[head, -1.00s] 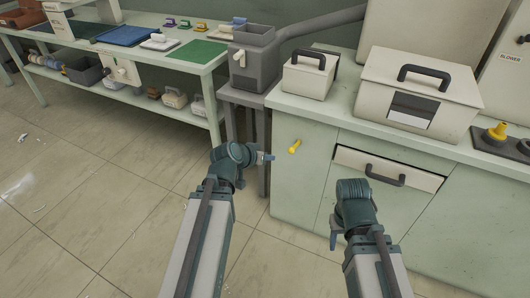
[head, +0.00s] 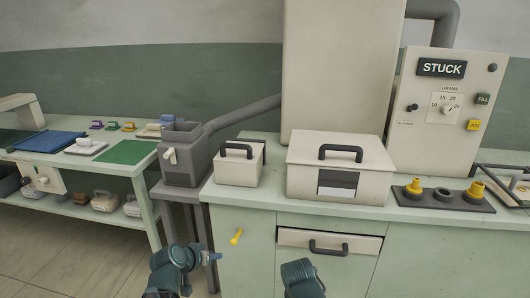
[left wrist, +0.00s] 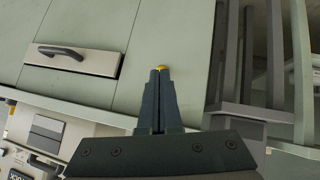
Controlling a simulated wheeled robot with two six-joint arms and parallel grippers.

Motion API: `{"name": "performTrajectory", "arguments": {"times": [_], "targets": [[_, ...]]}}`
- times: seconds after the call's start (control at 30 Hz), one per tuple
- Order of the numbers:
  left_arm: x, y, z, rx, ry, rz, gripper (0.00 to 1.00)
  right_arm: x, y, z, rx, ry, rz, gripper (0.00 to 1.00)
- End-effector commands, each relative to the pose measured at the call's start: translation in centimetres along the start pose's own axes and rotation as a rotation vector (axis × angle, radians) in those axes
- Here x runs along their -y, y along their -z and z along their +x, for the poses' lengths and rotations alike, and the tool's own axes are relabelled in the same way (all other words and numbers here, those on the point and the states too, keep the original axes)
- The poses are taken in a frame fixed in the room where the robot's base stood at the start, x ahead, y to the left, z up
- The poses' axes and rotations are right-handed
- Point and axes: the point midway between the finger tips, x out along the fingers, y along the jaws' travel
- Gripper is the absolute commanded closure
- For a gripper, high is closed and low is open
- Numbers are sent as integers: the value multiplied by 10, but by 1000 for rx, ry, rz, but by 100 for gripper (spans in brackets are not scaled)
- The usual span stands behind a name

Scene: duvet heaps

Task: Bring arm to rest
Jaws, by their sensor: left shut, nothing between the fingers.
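My left gripper (head: 214,257) is at the bottom of the head view, in front of the pale green cabinet (head: 245,272). In the left wrist view its two fingers (left wrist: 160,72) are together with nothing between them.
A drawer (head: 330,243) with a dark handle is right of the yellow piece. Two lidded boxes (head: 340,165) stand on the counter. A grey hopper (head: 184,155) is to the left, beside a bench (head: 140,165) with coloured mats. A panel (head: 445,110) reads STUCK. Floor at lower left is clear.

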Motion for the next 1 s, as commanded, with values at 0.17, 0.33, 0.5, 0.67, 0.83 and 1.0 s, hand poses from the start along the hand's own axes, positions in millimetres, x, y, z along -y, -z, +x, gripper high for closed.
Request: {"name": "performTrajectory", "arguments": {"times": [0.17,0.33,0.5,0.67,0.83,1.0], "targets": [[-72,5,-33,212,-33,76,100,-7,-4,-71,0,0,0,50],[-127,-7,-70,437,-10,153,100,-12,-7,-126,0,0,0,50],[-167,-13,-117,636,65,228,100,-17,-10,-178,0,0,1,50],[-190,-14,-158,769,159,282,100,-21,-13,-215,0,0,1,50],[-201,-14,-184,842,237,314,100,-22,-14,-235,0,0,1,50],[-204,-15,-191,866,266,324,100,-23,-14,-239,0,0,1,50]]}}
